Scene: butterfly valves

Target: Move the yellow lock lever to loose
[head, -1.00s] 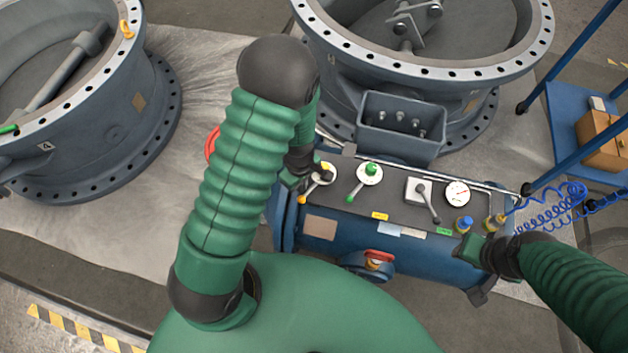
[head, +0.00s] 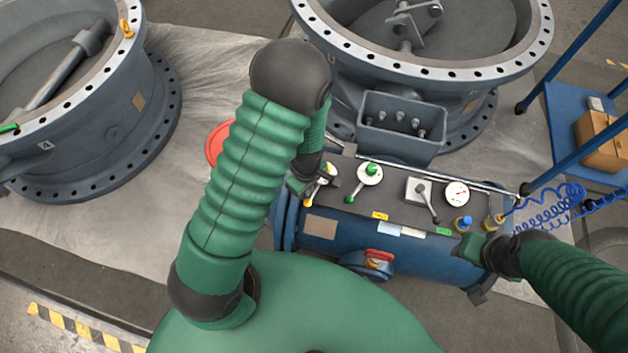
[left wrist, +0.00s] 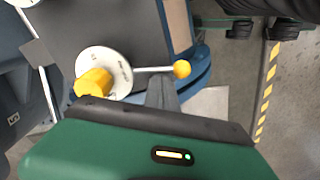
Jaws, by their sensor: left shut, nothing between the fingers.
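The yellow lock lever (left wrist: 182,69) has a pale rod with a yellow ball end, a yellow hub and a round white dial plate (left wrist: 118,62). In the head view its yellow end (head: 307,203) shows at the left end of the console, pointing down-left. My left gripper (head: 328,181) is shut and empty beside the lever, partly covering it. In the left wrist view its dark fingers (left wrist: 162,95) lie close to the rod; whether they touch it I cannot tell. My right gripper (head: 468,248) is by the console's right end; its jaw state is unclear.
The dark console top (head: 395,200) also carries a green lever (head: 371,170), a grey lever (head: 427,198) and a gauge (head: 457,193). A red valve handle (head: 379,258) is on the front. Blue coiled hose (head: 550,205) is at right.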

